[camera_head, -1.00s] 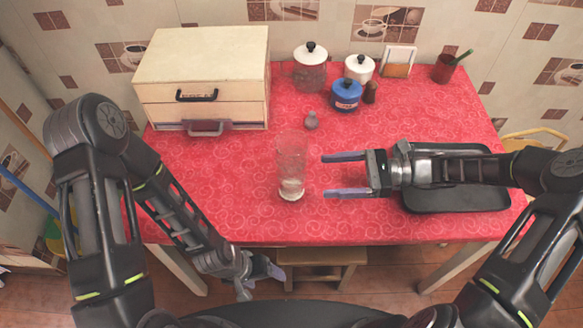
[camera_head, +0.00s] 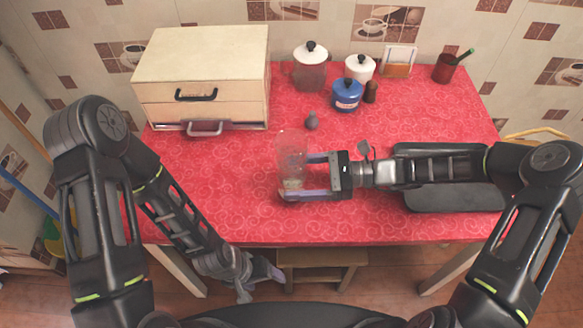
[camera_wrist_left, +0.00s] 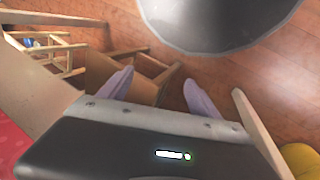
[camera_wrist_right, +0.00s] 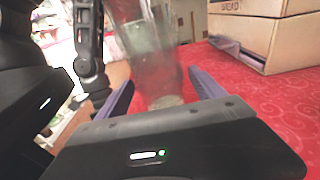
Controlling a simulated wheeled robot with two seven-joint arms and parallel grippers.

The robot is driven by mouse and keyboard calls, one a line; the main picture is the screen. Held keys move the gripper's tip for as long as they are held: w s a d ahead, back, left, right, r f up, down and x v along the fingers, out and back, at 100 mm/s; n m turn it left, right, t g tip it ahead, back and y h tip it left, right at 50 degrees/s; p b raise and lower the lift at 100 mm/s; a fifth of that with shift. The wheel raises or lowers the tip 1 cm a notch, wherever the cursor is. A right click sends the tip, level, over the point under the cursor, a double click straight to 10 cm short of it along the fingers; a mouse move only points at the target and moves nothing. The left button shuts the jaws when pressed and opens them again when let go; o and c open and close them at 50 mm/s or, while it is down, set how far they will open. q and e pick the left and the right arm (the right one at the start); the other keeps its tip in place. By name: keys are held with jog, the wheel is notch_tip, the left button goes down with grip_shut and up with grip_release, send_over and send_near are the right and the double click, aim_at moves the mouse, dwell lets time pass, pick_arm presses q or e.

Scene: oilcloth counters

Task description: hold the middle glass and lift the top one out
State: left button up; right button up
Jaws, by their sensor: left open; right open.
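A stack of clear nested glasses (camera_head: 291,152) stands upright on the red oilcloth, left of the table's middle. The separate glasses are hard to tell apart. My right gripper (camera_head: 298,176) is open, with its fingers on either side of the stack's lower part. In the right wrist view the glasses (camera_wrist_right: 150,55) stand between the two spread fingers (camera_wrist_right: 160,92); contact cannot be made out. My left gripper (camera_head: 262,282) is open and empty, low in front of the table edge. In the left wrist view its fingers (camera_wrist_left: 158,90) are over the floor and a wooden stool.
A cream drawer box (camera_head: 205,75) stands at the back left. Canisters, including a blue one (camera_head: 346,95), stand at the back. The front left cloth is clear.

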jog(key=c, duration=0.8)
jog(key=o, duration=0.7)
